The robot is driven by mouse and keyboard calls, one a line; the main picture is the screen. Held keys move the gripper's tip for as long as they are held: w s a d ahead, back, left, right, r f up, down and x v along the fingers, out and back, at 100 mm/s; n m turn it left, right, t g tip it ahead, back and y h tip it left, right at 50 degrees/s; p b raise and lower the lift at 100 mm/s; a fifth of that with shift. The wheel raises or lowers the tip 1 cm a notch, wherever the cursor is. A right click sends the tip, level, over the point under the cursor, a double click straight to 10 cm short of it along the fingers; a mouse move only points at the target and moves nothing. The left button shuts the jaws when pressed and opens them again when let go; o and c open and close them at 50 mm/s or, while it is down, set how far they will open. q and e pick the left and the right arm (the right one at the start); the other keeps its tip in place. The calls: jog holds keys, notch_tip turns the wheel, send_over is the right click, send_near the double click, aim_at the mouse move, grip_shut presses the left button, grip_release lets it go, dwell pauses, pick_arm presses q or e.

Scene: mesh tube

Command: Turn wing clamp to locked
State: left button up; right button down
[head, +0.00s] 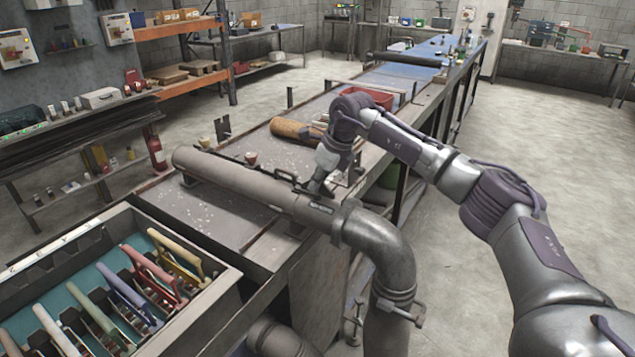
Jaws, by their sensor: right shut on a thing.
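A long grey tube (240,183) lies across the bench and meets a dark elbow pipe (375,235) at its right end. My right gripper (318,190) reaches down to the top of the tube, close to that joint. It is shut on a small part there, which seems to be the wing clamp; the fingers mostly hide it, and I cannot tell its angle. A small dark handle-like fitting (283,176) sits on the tube just left of the gripper. My left gripper is not in view.
A tray of coloured-handled tools (205,325) stands at the front left. A tan roll (290,129) and a red bin (368,96) are on the bench behind the tube. A second clamp-like handle (412,314) sits low on the elbow pipe. The floor at the right is clear.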

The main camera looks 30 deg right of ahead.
jog(key=shift+w+r, duration=0.1)
jog(key=shift+r, duration=0.05)
jog(key=c, duration=1.3)
grip_release()
jog(key=v, duration=1.2)
jog(key=shift+d, duration=0.15)
